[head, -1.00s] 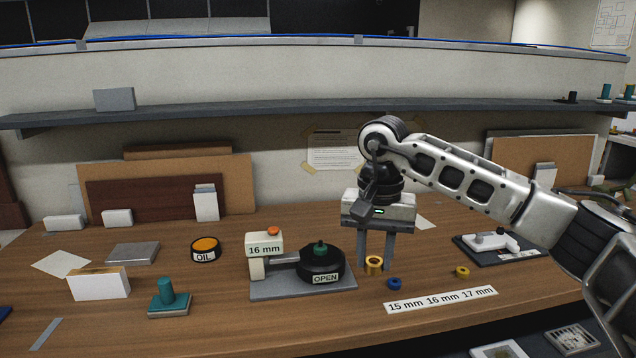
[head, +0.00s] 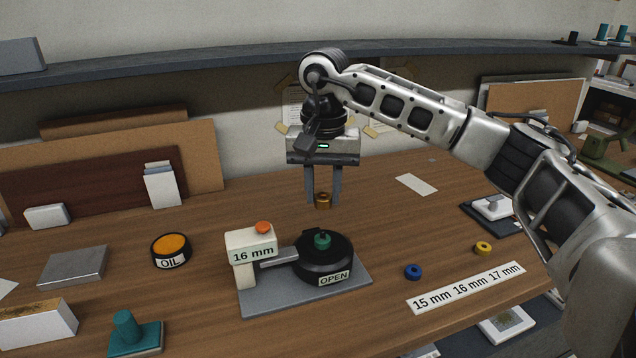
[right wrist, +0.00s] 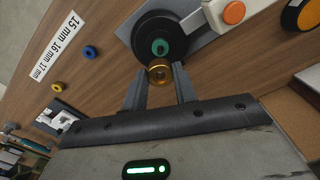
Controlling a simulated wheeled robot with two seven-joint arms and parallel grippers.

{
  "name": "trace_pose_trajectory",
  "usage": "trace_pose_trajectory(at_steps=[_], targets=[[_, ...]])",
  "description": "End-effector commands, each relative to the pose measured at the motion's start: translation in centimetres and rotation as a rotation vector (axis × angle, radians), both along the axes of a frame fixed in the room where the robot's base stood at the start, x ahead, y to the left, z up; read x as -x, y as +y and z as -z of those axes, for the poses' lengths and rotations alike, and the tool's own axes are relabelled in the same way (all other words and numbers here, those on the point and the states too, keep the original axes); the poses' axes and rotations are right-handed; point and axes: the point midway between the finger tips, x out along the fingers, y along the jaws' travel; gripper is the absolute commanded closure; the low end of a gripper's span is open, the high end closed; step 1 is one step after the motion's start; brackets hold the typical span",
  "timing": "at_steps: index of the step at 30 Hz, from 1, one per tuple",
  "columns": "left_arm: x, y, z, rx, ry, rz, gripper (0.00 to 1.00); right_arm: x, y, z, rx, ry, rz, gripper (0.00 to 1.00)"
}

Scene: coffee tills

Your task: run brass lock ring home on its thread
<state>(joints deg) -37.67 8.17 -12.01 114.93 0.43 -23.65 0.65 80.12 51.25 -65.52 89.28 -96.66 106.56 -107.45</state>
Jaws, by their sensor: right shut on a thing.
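The brass lock ring (head: 323,201) is held between the fingertips of my right gripper (head: 323,198), raised above the table behind the black round fixture. The ring also shows in the right wrist view (right wrist: 159,72), between the two fingers. The black round fixture (head: 322,262) has a green threaded-looking post (head: 322,240) at its top centre and an "OPEN" label on its front. The ring is apart from the post. A white block (head: 250,247) marked "16 mm" with an orange button stands left of the fixture on the same grey base (head: 290,300). My left gripper is not in view.
A blue ring (head: 413,272) and a yellow ring (head: 483,248) lie by the size strip (head: 467,287) marked 15, 16 and 17 mm. An oil tin (head: 171,250) and a teal-handled block (head: 133,333) are at left. The table behind the fixture is clear.

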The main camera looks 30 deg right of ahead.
Motion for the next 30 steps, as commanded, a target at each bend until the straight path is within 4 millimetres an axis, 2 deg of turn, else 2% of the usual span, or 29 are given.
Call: trace_pose_trajectory(at_steps=[8,21,30], targets=[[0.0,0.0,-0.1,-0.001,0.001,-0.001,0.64,0.2,0.1,0.0,0.000,0.000,0.053,0.94],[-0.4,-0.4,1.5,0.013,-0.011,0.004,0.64,0.2,0.1,4.2,0.001,0.001,0.049,0.94],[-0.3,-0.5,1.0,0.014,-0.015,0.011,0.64,0.2,0.1,4.5,0.000,0.000,0.049,0.94]])
